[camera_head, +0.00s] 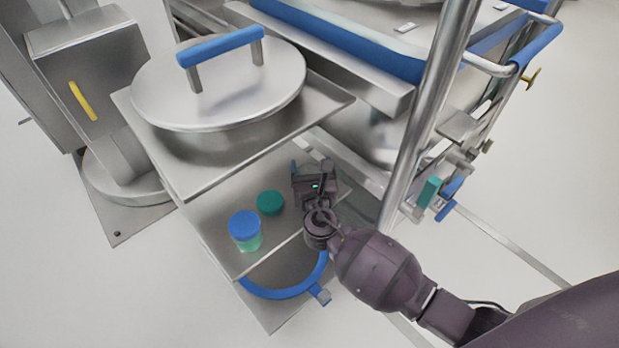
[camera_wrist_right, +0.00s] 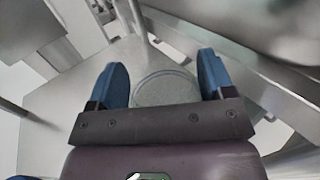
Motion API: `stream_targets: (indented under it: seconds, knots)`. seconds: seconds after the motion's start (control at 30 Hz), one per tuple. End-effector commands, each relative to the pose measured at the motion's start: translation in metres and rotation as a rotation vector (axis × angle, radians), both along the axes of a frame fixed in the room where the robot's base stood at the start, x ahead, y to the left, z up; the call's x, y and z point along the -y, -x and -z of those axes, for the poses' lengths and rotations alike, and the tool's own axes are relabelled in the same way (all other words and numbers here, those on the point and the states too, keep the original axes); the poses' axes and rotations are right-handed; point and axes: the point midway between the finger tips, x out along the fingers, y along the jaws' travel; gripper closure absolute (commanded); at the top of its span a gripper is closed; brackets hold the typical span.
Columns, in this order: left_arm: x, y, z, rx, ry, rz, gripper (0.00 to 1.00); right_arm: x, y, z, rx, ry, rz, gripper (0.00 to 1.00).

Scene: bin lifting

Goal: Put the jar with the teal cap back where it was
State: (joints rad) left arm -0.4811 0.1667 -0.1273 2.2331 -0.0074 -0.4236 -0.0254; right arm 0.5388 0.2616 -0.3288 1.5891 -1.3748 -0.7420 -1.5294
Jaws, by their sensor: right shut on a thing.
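A round teal cap (camera_head: 270,202) shows on the lower steel shelf (camera_head: 215,215), just behind and right of a jar with a blue cap (camera_head: 245,229). I cannot make out a jar body under the teal cap. My right gripper (camera_head: 311,166) is over the right part of the shelf, to the right of the teal cap and apart from it. In the right wrist view, its blue fingers (camera_wrist_right: 162,78) stand on either side of a round grey-green thing (camera_wrist_right: 165,88) and are shut on it. The gripper hides this thing in the head view. My left gripper is not in view.
Above the shelf is an upper steel shelf (camera_head: 172,165) bearing a large round lid (camera_head: 250,95) with a blue handle. A vertical steel post (camera_head: 425,110) stands close right of my right gripper. A blue ring (camera_head: 290,290) lies below the shelf's front edge.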

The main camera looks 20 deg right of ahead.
Motion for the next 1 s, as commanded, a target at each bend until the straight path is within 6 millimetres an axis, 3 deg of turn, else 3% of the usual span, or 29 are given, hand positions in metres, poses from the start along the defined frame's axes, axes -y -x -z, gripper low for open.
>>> stream_targets:
  seconds: [0.03,0.2,0.4,0.67,0.7,0.83,1.0]
  knots:
    - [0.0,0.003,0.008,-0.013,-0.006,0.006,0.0,0.0,0.002,0.016,-0.011,0.003,0.0,0.58]
    - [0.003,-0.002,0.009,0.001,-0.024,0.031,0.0,0.0,0.002,0.042,-0.013,0.003,0.001,0.58]
    - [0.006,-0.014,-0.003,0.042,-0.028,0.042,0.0,0.001,0.0,0.039,-0.001,0.002,0.001,0.58]
    - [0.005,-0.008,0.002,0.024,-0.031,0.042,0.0,0.0,0.001,0.043,-0.003,0.002,0.001,0.58]
    - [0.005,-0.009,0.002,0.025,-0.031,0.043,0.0,0.001,0.001,0.043,-0.004,0.002,0.001,0.22]
    - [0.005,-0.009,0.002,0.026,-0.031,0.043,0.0,0.001,0.001,0.042,-0.003,0.002,0.001,0.02]
    - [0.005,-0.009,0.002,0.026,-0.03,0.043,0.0,0.001,0.001,0.042,-0.002,0.001,0.001,0.0]
